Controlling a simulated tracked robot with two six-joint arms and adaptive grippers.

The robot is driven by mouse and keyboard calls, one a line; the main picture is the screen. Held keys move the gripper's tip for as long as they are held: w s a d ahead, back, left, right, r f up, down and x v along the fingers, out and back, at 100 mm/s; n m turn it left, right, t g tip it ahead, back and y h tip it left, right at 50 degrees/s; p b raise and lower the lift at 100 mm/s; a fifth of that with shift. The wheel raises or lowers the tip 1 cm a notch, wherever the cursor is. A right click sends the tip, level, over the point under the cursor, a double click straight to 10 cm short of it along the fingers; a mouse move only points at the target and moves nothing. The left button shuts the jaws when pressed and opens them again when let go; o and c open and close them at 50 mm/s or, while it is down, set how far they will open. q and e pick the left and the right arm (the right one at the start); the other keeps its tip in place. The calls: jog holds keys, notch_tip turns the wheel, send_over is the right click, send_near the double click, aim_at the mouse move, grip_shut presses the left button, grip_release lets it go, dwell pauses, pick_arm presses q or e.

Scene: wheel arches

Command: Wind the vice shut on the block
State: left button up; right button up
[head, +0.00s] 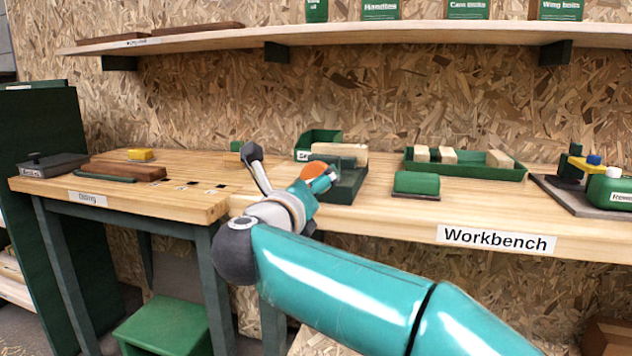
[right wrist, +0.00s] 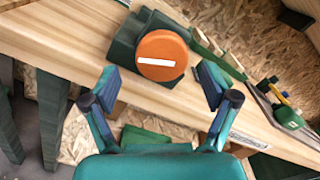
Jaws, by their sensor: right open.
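The dark green vice (head: 348,185) stands at the bench's front edge. A pale wooden block (head: 345,150) shows at its jaws; I cannot tell whether both jaws touch it. The vice's round orange handwheel (head: 315,170) faces me, partly covered by my gripper in the head view. In the right wrist view the handwheel (right wrist: 162,52) shows a white stripe, slightly tilted. My right gripper (right wrist: 158,78) is open and empty. Its fingers are apart to the left and right of the handwheel and slightly low of it in that view. My left gripper is not in view.
A fixture with yellow and blue parts (head: 592,165) is at far right. Brown wood pieces (head: 125,171) lie at left. A shelf (head: 350,35) hangs above.

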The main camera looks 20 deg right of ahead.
jog(key=v, duration=0.7)
jog(key=shift+s, duration=0.2)
jog(key=shift+a+f, duration=0.1)
jog(key=shift+f, duration=0.05)
